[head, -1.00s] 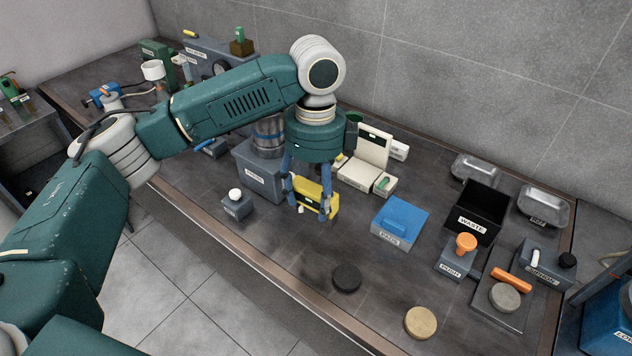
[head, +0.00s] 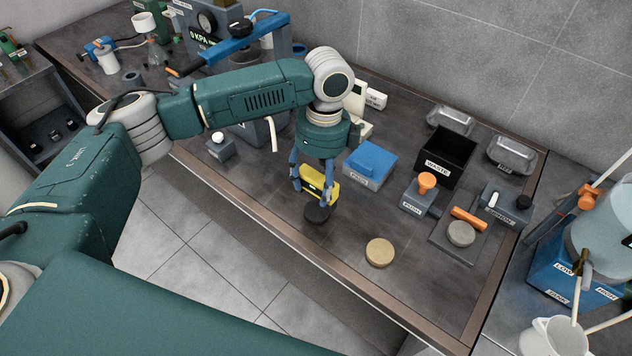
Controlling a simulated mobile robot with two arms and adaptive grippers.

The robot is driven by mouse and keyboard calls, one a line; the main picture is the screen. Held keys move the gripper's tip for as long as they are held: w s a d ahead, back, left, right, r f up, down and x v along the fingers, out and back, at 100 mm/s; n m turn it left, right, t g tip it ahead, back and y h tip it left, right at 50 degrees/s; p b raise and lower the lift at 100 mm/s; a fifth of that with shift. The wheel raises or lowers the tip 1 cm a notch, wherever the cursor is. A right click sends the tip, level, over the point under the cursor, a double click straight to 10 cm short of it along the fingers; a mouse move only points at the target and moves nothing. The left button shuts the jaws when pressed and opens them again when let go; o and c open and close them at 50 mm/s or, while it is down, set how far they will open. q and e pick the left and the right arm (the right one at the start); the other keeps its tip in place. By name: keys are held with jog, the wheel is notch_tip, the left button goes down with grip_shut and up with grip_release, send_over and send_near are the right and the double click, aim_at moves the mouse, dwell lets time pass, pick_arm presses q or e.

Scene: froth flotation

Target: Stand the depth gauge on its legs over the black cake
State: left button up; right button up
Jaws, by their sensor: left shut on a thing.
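My left gripper (head: 314,189) is shut on the yellow depth gauge (head: 321,182) and holds it upright, with blue fingers at its two ends. The black cake (head: 317,213) is a dark round disc on the bench. The gauge is right above and just behind the cake in the head view, and its lower edge overlaps the cake's far side. I cannot tell whether the gauge's legs touch the bench; they are too small to make out. My right gripper is not in view.
A tan disc (head: 380,252) lies to the right of the cake. A blue-topped box (head: 370,165), a black waste bin (head: 447,158) and an orange-knobbed push block (head: 421,194) stand further right. The bench's front edge runs near the cake.

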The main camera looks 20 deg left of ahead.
pick_arm(q)
jog(key=shift+f+b, duration=0.65)
jog(key=shift+f, duration=0.1)
jog(key=shift+f+b, duration=0.3)
jog(key=shift+b, duration=0.05)
jog(key=shift+a+f+b, duration=0.1)
jog(key=shift+f+b, duration=0.4)
jog(key=shift+b, duration=0.15)
jog(key=shift+f+b, duration=0.5)
jog(key=shift+b, duration=0.15)
jog(key=shift+f, duration=1.15)
jog(key=o, duration=1.4)
jog(key=shift+c, duration=0.2)
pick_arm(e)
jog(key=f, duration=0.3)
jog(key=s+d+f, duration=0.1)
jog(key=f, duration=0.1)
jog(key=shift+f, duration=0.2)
